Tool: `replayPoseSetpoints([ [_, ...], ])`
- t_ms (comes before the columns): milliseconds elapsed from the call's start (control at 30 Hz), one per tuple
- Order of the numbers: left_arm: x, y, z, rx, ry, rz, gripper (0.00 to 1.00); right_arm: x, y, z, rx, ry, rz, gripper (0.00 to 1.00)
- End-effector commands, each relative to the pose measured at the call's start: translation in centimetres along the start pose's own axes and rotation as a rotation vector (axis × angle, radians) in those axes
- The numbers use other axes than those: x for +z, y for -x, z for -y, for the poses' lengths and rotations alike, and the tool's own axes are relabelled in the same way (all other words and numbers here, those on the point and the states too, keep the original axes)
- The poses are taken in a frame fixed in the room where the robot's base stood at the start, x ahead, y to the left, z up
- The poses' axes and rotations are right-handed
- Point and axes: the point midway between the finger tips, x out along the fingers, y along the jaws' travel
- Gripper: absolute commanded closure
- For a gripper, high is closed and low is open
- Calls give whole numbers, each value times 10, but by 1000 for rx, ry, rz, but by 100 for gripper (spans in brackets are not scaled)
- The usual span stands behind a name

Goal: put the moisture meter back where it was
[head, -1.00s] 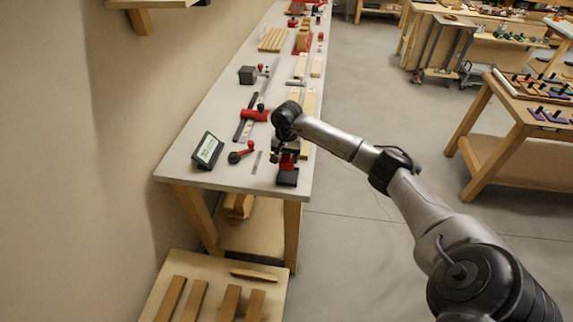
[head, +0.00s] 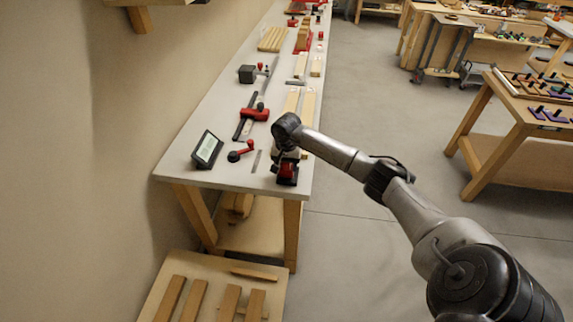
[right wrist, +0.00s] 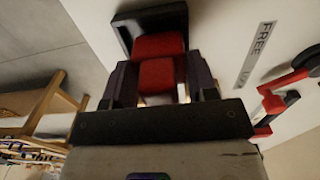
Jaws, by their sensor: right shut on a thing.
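The red thing, which I take to be the moisture meter (right wrist: 159,73), is between the dark fingers of my right gripper (right wrist: 162,84) in the right wrist view. The gripper is shut on it. A black, square-edged holder (right wrist: 149,22) surrounds the far end of the red thing. I cannot tell whether the meter rests in the holder or is just above it. In the head view the red meter (head: 288,169) shows at the bench's near right corner, below my right gripper (head: 286,159); the holder is mostly hidden there. My left gripper is not in view.
A small screen on a stand (head: 207,150), a red-handled crank (head: 241,151) and a strip (head: 256,161), marked FREE in the wrist view, lie to the left. A red clamp (head: 254,114) and wooden bars (head: 307,108) lie farther back. The bench's front edge is close.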

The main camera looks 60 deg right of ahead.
Motion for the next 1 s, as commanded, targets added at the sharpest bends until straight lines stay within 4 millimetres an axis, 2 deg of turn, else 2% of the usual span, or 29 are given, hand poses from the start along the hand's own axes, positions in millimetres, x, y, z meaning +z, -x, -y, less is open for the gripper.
replayPoseSetpoints([
  [100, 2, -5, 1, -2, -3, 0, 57, 0, -4, 0, -1, -1, 0, 76],
  [133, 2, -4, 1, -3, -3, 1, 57, 0, -4, 0, -1, -1, 1, 46],
  [400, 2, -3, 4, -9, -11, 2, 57, 0, -3, 0, -1, -1, 1, 22],
  [733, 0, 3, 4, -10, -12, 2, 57, 0, 3, 0, -1, -1, 0, 22],
  [867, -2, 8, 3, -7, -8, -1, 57, -1, 17, 0, -4, -1, -3, 22],
  [1000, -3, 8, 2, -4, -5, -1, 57, -1, 45, 0, -3, 0, -4, 22],
])
